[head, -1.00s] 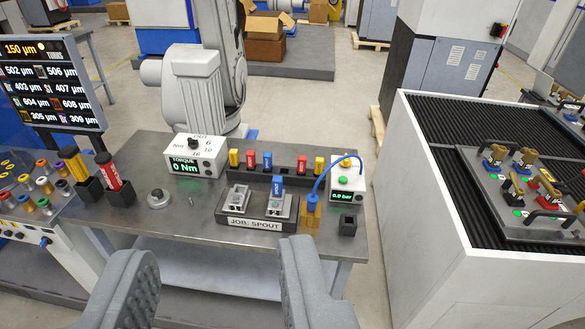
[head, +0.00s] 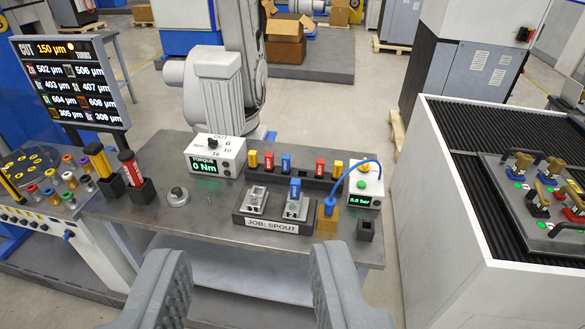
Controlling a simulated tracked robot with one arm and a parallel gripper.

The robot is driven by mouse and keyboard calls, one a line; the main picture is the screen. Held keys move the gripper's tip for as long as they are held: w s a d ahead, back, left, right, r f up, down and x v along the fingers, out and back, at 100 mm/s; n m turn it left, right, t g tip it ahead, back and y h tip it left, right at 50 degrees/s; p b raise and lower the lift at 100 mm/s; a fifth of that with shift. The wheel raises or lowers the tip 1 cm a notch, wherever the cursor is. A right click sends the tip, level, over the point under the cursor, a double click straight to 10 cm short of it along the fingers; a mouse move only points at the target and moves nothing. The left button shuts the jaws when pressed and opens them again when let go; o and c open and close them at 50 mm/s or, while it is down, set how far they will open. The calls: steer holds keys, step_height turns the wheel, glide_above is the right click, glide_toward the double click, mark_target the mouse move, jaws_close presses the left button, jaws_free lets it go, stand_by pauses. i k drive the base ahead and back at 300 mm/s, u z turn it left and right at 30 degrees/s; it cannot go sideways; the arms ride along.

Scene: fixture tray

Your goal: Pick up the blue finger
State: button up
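A small blue finger (head: 286,162) stands in the middle of a dark rack (head: 312,183), between red and yellow fingers. Another blue piece (head: 295,189) stands upright in the right seat of the fixture labelled JOB: SPOUT (head: 270,225). My gripper (head: 250,255) is open and empty, its two grey jaws wide apart at the bottom of the view. Both blue pieces appear beyond the gripper, apart from it.
A torque box (head: 216,157) stands left of the rack. A pressure box (head: 364,186) with a curved blue hose and an orange block (head: 327,222) stand at the right. Red and yellow-topped tools (head: 130,169) stand at the left. The front of the bench (head: 200,228) is mostly clear.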

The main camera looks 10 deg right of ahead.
mark_target(285, 158)
steer(key=i, duration=1.9)
steer(key=z, duration=0.95)
